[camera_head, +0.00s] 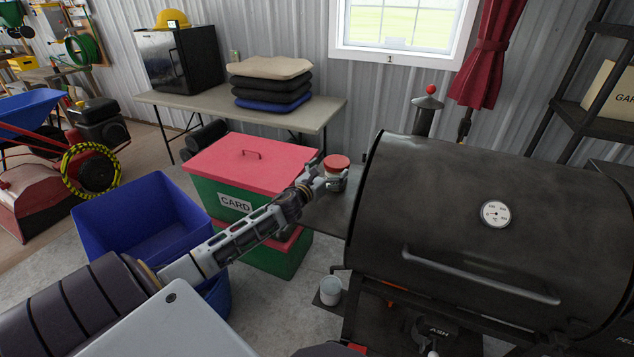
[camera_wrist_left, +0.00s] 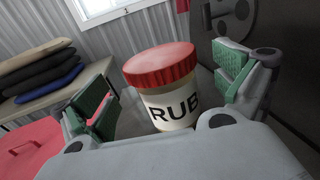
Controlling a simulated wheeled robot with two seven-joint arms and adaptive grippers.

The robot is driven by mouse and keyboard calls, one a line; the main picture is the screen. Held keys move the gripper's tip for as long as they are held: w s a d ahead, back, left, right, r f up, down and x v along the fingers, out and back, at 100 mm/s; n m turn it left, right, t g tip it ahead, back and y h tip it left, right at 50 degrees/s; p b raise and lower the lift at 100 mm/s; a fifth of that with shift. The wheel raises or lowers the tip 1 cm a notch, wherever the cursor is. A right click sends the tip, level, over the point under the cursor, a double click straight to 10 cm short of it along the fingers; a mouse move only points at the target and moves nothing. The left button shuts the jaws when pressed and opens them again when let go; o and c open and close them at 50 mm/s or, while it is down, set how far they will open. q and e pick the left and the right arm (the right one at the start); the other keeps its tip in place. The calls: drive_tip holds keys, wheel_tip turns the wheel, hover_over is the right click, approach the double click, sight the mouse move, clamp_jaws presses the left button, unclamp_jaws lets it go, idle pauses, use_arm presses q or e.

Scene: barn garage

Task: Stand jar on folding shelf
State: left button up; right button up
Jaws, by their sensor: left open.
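The jar (camera_head: 336,168) has a red lid and a pale body. It stands upright on the grill's folding shelf (camera_head: 338,209), a dark side shelf on the left of the grill. In the left wrist view the jar (camera_wrist_left: 165,85) shows the label "RUB" and sits between the open fingers. My left gripper (camera_head: 320,180) is open around the jar, with visible gaps between both green finger pads and the jar. The jar's lower part is hidden behind the gripper. My right gripper is not in view.
The black grill (camera_head: 480,230) stands close on the right of the jar. Red-lidded green bins (camera_head: 250,165) and a blue bin (camera_head: 140,225) lie left, under my arm. A table (camera_head: 180,101) with stacked cushions (camera_head: 270,83) stands behind. A small cup (camera_head: 330,291) hangs at the grill's lower left.

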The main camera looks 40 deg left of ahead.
use_arm(q)
drive_tip(key=shift+s, duration=0.65)
drive_tip(key=shift+s+d, duration=0.1)
drive_tip(key=shift+s, duration=1.9)
drive_tip(key=shift+s+d, duration=0.1)
drive_tip(key=shift+s, duration=1)
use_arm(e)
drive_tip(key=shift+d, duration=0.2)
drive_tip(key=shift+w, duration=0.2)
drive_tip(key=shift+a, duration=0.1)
